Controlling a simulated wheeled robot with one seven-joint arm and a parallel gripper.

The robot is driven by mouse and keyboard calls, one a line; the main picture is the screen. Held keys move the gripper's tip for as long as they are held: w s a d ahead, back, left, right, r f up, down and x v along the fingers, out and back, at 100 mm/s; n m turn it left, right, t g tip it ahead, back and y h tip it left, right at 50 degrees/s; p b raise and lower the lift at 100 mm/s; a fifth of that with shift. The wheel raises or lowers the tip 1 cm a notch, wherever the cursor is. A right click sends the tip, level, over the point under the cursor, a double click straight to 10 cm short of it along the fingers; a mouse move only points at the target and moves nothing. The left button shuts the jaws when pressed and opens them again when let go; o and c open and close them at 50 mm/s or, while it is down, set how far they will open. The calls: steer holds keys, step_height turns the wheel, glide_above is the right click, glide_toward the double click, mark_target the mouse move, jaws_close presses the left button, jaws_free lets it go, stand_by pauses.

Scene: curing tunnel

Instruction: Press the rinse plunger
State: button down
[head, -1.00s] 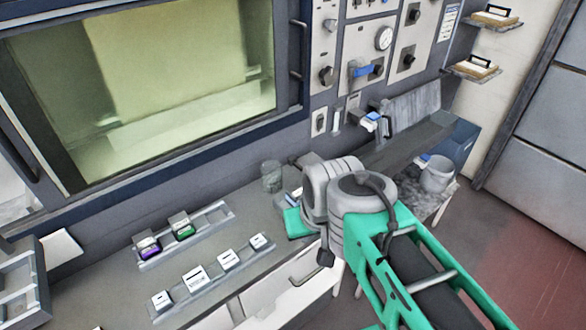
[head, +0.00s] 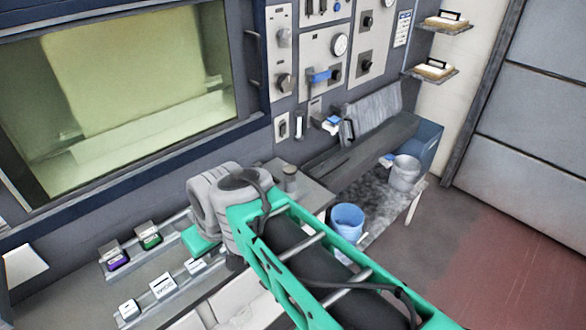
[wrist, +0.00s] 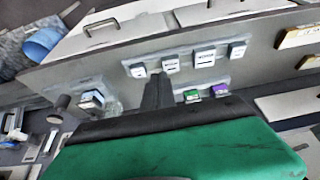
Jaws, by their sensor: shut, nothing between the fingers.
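My gripper (wrist: 157,92) shows in the wrist view as dark fingers, shut and empty, beyond the green housing. They are over the bench, apart from the knob, which is to their left. In the head view my wrist hides the fingertips.
Two rails on the bench hold several small labelled blocks (head: 162,285), (head: 149,236). A blue bucket (head: 347,221) and grey bucket (head: 404,172) stand at the right. A panel with knobs and a gauge (head: 339,45) is behind.

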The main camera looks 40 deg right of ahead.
steer(key=w+d+f+t+y+b, duration=0.1)
steer(key=w+d+t, duration=0.1)
steer(key=w+d, duration=0.5)
steer(key=w+d+f+t+y+b, duration=0.1)
steer(key=w+d+f+t+b, duration=0.15)
steer(key=d, duration=0.85)
steer(key=s+d+r+t+h, duration=0.1)
steer(key=s+d+r+t, duration=0.1)
steer(key=d, duration=0.6)
steer(key=s+d+r+t+h, duration=0.1)
steer(key=s+d+r+t, duration=0.2)
steer(key=d, duration=0.6)
steer(key=shift+s+t+b, duration=0.35)
steer(key=shift+s+t, duration=0.3)
steer(key=shift+s, duration=0.1)
